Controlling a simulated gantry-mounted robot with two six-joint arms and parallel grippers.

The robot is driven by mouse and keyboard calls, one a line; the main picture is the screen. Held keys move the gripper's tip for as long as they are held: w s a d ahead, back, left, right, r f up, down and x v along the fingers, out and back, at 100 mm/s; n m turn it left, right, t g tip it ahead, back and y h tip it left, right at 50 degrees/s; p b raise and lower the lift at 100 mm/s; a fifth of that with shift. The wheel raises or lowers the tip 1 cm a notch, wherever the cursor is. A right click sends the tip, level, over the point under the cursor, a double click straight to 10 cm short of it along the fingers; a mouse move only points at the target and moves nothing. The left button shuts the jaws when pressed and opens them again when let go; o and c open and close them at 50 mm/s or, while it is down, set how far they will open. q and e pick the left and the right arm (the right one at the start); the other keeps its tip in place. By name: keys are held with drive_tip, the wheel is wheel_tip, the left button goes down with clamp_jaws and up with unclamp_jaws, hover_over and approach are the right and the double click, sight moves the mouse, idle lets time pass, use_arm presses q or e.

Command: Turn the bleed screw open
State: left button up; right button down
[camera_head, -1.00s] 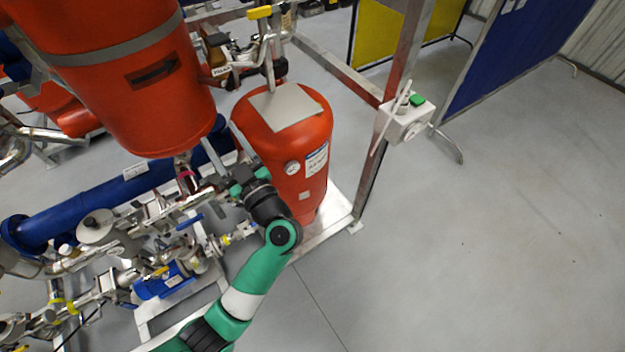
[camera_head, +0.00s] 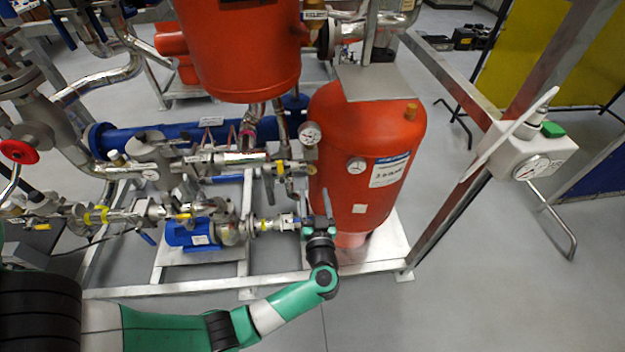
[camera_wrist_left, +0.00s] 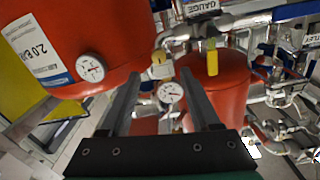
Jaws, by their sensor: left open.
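No part is clearly marked as the bleed screw. A small brass fitting (camera_wrist_left: 160,66) shows just beyond my left fingertips in the left wrist view; I cannot tell whether it is the screw. My left gripper (camera_head: 318,212) is in front of the lower left side of the red vessel (camera_head: 352,150) in the head view. In the left wrist view its two fingers (camera_wrist_left: 160,78) stand apart with nothing gripped, and a round gauge (camera_wrist_left: 170,93) shows between them. My right gripper is not in view.
A blue pump (camera_head: 188,232) and metal pipework (camera_head: 235,160) fill the skid to the left of the gripper. A slanted metal post (camera_head: 490,165) carries a white box (camera_head: 525,155) on the right. The floor (camera_head: 480,300) in front and right is clear.

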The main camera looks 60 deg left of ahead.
sight(312, 171)
use_arm(q)
drive_tip(key=b+x, duration=0.2)
drive_tip(key=x, duration=0.4)
drive_tip(key=shift+w+a+f, duration=0.15)
drive_tip(key=shift+w+a, duration=0.05)
drive_tip(key=shift+a, duration=0.15)
drive_tip(key=shift+w+a, duration=0.2)
drive_tip(key=shift+a, duration=0.1)
clamp_jaws()
